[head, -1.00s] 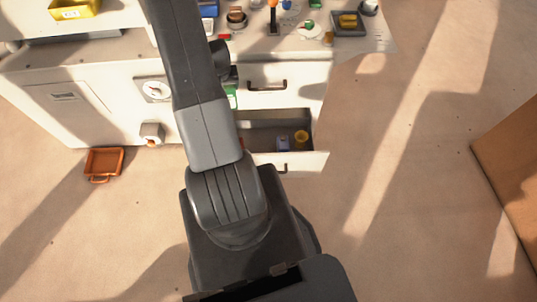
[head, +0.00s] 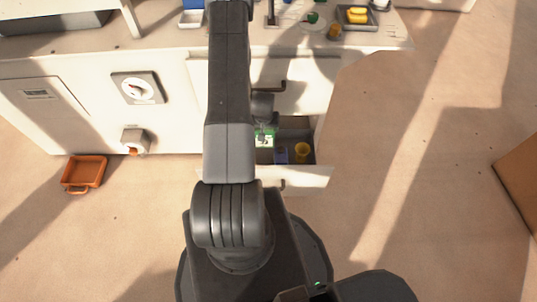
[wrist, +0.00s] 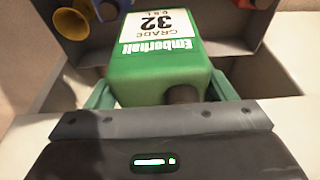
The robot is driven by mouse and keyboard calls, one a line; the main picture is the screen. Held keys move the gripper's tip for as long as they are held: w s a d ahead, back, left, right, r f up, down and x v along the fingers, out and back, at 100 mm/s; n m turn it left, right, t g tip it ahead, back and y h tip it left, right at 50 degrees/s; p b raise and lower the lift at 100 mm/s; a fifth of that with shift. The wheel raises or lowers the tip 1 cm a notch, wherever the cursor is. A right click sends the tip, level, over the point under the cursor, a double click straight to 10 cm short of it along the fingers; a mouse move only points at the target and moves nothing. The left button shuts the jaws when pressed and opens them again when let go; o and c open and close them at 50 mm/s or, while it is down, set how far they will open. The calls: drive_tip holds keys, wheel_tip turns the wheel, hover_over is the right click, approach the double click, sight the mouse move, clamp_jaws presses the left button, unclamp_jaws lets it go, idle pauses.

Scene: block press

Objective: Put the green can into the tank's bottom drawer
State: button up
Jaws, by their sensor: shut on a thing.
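The green can (wrist: 160,60) has a white label reading "Emberhall", "Grade" and "32", and fills the middle of the wrist view. My gripper (wrist: 160,95) is shut on it, with a green finger on each side. In the head view the can (head: 264,138) shows in part beside my arm, over the open bottom drawer (head: 318,176). I cannot tell whether the can touches the drawer floor. My arm hides the drawer's left part.
A yellow cup (head: 302,150) and a blue-purple item (head: 281,155) stand in the drawer to the can's right. An orange tray (head: 84,174) lies on the floor at left.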

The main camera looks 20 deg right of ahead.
drive_tip(key=shift+a+f+b, duration=0.1)
drive_tip(key=shift+f+b, duration=4.5)
drive_tip(key=shift+f, duration=0.25)
drive_tip(key=shift+f, duration=0.1)
drive_tip(key=shift+f+b, duration=0.5)
drive_tip(key=shift+b, duration=0.15)
drive_tip(key=o, duration=1.3)
drive_tip(key=shift+o, duration=0.2)
drive_tip(key=shift+r, duration=0.1)
drive_tip(key=shift+r+p, duration=0.25)
drive_tip(key=shift+p, duration=0.15)
drive_tip(key=d+p+v, duration=0.1)
drive_tip(key=p+v, duration=0.5)
drive_tip(key=v, duration=0.6)
drive_tip(key=shift+a+r, duration=0.25)
drive_tip(key=shift+a, duration=0.3)
